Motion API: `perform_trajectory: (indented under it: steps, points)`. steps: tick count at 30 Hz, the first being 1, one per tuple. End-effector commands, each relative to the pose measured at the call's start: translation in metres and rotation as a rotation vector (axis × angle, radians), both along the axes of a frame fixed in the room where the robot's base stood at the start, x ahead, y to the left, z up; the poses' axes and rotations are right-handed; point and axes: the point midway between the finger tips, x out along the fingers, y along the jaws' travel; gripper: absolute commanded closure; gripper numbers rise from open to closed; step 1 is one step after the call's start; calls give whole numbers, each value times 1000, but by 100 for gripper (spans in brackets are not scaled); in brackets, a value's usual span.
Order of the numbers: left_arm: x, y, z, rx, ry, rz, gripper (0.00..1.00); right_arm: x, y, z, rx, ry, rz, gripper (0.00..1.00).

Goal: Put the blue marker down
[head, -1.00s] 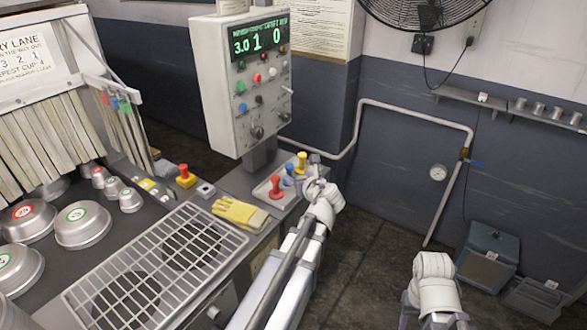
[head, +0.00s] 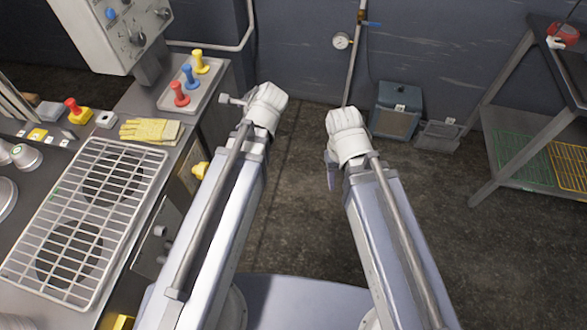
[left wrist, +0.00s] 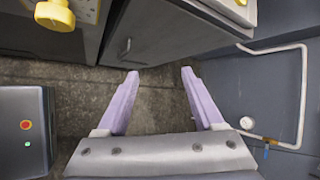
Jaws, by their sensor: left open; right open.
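The blue marker (head: 190,76) stands upright in a small grey tray (head: 168,101) at the upper left of the head view. It is between a red marker (head: 179,94) and a yellow marker (head: 200,62). My left gripper (left wrist: 160,73) is open and empty over bare floor in the left wrist view. In the head view its white wrist is right of the tray, apart from the markers, and its fingers are hidden. My right gripper (head: 331,172) is open; only a purple finger shows below its wrist, over the floor.
A yellow glove (head: 150,130) lies on the counter beside a wire rack (head: 85,220). A blue-grey box (head: 397,110) stands by the wall, and a shelf cart (head: 530,115) is at right. The middle floor is clear.

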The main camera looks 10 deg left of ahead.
Motion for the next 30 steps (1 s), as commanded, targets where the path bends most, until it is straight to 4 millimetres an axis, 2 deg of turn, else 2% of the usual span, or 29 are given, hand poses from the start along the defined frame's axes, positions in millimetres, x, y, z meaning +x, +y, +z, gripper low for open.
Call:
perform_trajectory:
  steps: [1,6,9,12,15,18,30]
  points:
    - [-15,-24,-11,-111,-11,95,31,0,0,0,0,0,0,50]
    - [-69,-99,-40,-430,4,479,31,0,0,0,0,0,0,50]
    - [-98,-133,-48,-537,41,673,31,0,0,0,0,0,0,50]
    - [-122,-157,-52,-594,76,823,31,0,0,0,0,0,0,50]
    - [-136,-171,-54,-619,100,916,31,0,0,0,0,0,0,50]
    - [-143,-177,-54,-629,111,961,31,0,0,0,0,0,0,50]
    - [-144,-178,-54,-631,110,972,31,0,0,0,0,0,0,50]
